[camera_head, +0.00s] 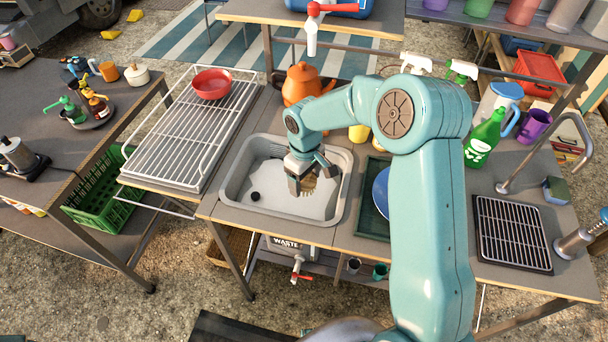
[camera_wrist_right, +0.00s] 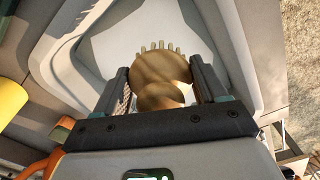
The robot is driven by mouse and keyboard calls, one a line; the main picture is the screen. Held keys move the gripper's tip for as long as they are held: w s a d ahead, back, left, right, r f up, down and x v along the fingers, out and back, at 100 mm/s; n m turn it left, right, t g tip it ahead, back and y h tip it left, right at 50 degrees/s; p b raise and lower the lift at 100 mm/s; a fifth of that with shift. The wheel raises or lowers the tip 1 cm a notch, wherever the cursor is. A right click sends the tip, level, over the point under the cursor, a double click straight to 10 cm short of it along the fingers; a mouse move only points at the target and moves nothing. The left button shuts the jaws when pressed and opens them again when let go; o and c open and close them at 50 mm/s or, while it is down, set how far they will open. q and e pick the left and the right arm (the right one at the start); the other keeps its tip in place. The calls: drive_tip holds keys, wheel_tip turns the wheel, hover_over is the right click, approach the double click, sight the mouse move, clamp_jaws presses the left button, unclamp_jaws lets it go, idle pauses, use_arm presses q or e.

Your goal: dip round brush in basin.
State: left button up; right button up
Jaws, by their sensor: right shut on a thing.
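The grey basin (camera_head: 235,208) is set into the table at the middle of the head view, with pale water or a light bottom inside and a small black plug (camera_head: 255,196). My right gripper (camera_head: 306,186) reaches down into the basin's right part and is shut on the round brush (camera_head: 309,186). In the right wrist view the brush (camera_wrist_right: 160,75) is tan and round with short bristles at its far edge, between the two dark fingers. The basin (camera_wrist_right: 110,40) lies behind it. I cannot tell whether the bristles touch the water. My left gripper is not in view.
A wire rack (camera_head: 185,135) with a red bowl (camera_head: 211,83) stands left of the basin. An orange kettle (camera_head: 302,84) and a red-handled tap (camera_head: 313,30) are behind it. A green tray (camera_head: 372,215) with a blue plate (camera_head: 381,190) is at the right, partly behind my arm.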

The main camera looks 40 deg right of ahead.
wheel_tip(320, 180, down, 9)
drive_tip(key=b, duration=0.7)
drive_tip(key=shift+w+f, duration=0.1)
idle(0.9)
wheel_tip(320, 180, up, 15)
drive_tip(key=p, duration=1)
drive_tip(key=shift+f, duration=0.2)
idle(0.5)
